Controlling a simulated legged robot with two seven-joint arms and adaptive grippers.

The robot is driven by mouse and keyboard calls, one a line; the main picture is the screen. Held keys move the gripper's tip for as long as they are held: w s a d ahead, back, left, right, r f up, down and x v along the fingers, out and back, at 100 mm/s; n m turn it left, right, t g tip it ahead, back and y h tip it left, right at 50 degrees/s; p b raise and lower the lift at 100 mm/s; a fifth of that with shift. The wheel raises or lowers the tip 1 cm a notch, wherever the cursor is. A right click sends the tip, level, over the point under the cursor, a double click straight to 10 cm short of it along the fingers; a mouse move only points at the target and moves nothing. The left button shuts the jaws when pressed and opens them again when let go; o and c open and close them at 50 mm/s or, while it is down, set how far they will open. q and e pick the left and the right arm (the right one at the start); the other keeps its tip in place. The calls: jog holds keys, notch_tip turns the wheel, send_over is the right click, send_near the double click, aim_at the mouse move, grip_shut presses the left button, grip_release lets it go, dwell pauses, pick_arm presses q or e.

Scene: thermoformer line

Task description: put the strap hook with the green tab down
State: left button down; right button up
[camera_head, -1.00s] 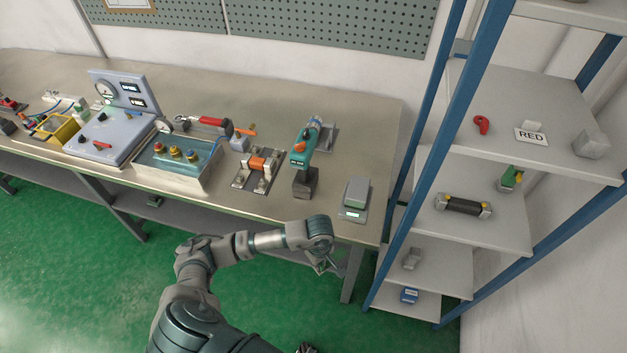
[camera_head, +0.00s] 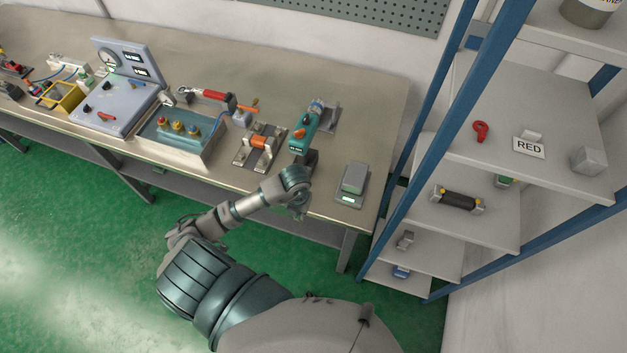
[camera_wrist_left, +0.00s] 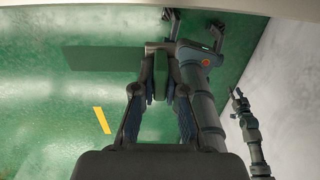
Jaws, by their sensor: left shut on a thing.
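My left gripper (camera_head: 300,211) is at the front edge of the bench, below the teal tool on its dark stand. It is small and partly hidden by my wrist in the head view. In the left wrist view its two fingers (camera_wrist_left: 161,58) are closed on a narrow dark green piece (camera_wrist_left: 161,74), which looks like the green tab of the strap hook. The hook part cannot be made out. Green floor shows beyond the fingers. Another arm of mine, seemingly the right one, shows at the right of the left wrist view, its gripper (camera_wrist_left: 238,96) too small to read.
A scale (camera_head: 353,182) sits at the bench's right end.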

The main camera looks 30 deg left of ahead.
pick_arm(q)
jog(key=p, duration=0.2)
send_over(315, 193)
jog(key=shift+s+f, duration=0.45)
jog(key=shift+f, duration=0.15)
jog(key=shift+w, duration=0.35)
jog(key=shift+d+f, duration=0.1)
jog(key=shift+f, duration=0.15)
notch_tip(315, 193, down, 2)
jog(key=shift+f+p, duration=0.15)
jog(key=shift+p, duration=0.3)
jog(key=shift+f, duration=0.4)
jog(key=c, duration=1.2)
grip_release()
